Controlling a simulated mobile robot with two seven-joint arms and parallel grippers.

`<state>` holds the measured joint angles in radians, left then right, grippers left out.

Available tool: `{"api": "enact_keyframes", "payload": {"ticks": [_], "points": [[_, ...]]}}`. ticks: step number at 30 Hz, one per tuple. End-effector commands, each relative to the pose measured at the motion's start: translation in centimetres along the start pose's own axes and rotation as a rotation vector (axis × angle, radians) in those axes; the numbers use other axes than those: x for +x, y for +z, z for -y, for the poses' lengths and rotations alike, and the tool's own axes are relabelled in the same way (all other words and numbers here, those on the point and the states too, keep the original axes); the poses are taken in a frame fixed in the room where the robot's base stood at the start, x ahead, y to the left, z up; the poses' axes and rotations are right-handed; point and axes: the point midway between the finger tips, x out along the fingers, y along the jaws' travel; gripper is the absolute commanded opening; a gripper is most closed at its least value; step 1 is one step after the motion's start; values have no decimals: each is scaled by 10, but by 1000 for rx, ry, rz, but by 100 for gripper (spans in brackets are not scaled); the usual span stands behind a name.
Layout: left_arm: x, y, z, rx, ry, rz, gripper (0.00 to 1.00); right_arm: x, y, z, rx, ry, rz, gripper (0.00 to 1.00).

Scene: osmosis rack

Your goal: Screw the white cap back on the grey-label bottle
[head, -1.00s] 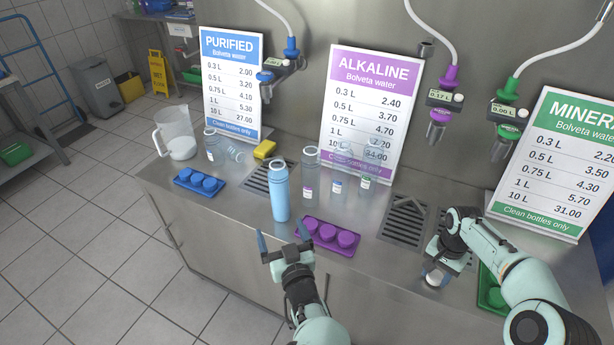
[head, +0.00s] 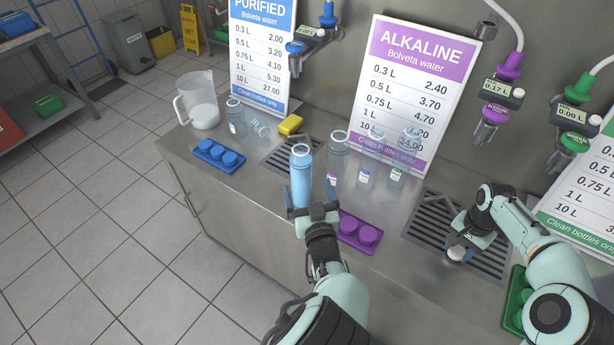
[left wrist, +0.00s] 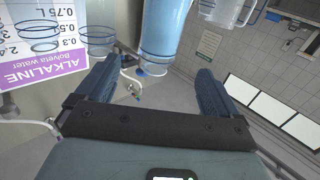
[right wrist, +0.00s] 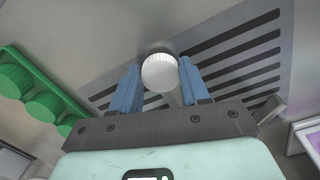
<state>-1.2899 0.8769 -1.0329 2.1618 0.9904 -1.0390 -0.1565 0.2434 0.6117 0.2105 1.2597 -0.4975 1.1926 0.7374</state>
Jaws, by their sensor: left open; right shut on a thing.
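A white cap (head: 457,253) is in my right gripper (head: 459,248), low over the steel drain grate at the right. In the right wrist view the round white cap (right wrist: 160,72) sits between the fingertips. A tall light blue bottle (head: 301,178) stands upright on the counter, with no cap visible on it. My left gripper (head: 311,202) is open just in front of it. In the left wrist view the blue bottle (left wrist: 165,35) is ahead between the open fingers, apparently not gripped. I cannot make out a grey label on any bottle.
Clear bottles with coloured labels, such as one (head: 336,160), stand behind the blue bottle. A purple cap tray (head: 345,236) lies right of my left gripper, a blue tray (head: 211,163) at left, a green tray (head: 512,315) at right. A pitcher (head: 203,112) stands far left.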

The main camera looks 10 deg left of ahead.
Motion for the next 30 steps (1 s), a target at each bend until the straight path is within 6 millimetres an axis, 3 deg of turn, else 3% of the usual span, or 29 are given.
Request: {"api": "enact_keyframes", "payload": {"ticks": [12,26,30], "points": [[60,-2,0,0,-2,-2,95,-12,-2,2,0,-4,-5,18],[70,-1,0,1,-1,0,95,-14,-3,2,0,-4,-5,18],[88,-6,0,2,-2,-3,95,-23,-5,4,0,-7,-9,18]]}}
